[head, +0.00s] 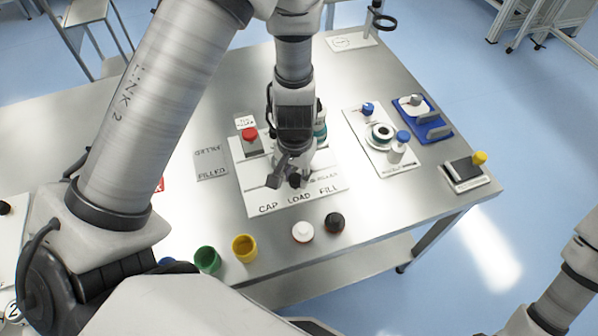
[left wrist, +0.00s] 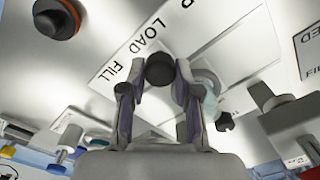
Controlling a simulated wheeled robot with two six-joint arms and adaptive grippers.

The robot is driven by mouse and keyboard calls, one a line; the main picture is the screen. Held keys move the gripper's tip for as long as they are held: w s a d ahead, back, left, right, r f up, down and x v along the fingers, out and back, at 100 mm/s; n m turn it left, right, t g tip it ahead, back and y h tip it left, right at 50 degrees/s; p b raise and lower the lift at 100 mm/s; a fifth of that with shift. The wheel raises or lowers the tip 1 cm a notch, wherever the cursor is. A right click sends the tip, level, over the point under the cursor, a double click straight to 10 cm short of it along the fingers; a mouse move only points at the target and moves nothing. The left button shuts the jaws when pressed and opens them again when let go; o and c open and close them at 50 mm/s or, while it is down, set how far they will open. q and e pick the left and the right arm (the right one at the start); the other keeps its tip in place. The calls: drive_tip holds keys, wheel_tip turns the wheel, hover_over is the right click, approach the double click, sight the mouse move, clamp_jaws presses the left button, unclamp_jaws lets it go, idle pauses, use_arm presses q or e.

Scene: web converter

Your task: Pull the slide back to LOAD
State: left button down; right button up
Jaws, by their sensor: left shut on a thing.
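The slide station is a white plate (head: 247,180) marked CAP, LOAD and FILL along its front edge; it also shows in the left wrist view (left wrist: 230,45). My left gripper (head: 291,182) points down over the plate, just behind the LOAD label. In the left wrist view the gripper (left wrist: 160,82) is shut on a round black knob (left wrist: 160,68) between its fingertips. The knob appears near the LOAD and FILL labels; its exact stop is unclear. The slide's carriage is mostly hidden by the gripper. My right gripper is out of view.
A red button (head: 250,134) stands at the plate's back left. White (head: 303,231) and black (head: 334,222) caps lie in front. Green (head: 207,260) and yellow (head: 245,248) cups stand front left.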

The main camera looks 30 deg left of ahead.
use_arm(q)
drive_tip(key=c, duration=0.8)
unclamp_jaws()
drive_tip(key=shift+w, duration=0.1)
wheel_tip(320, 180, up, 12)
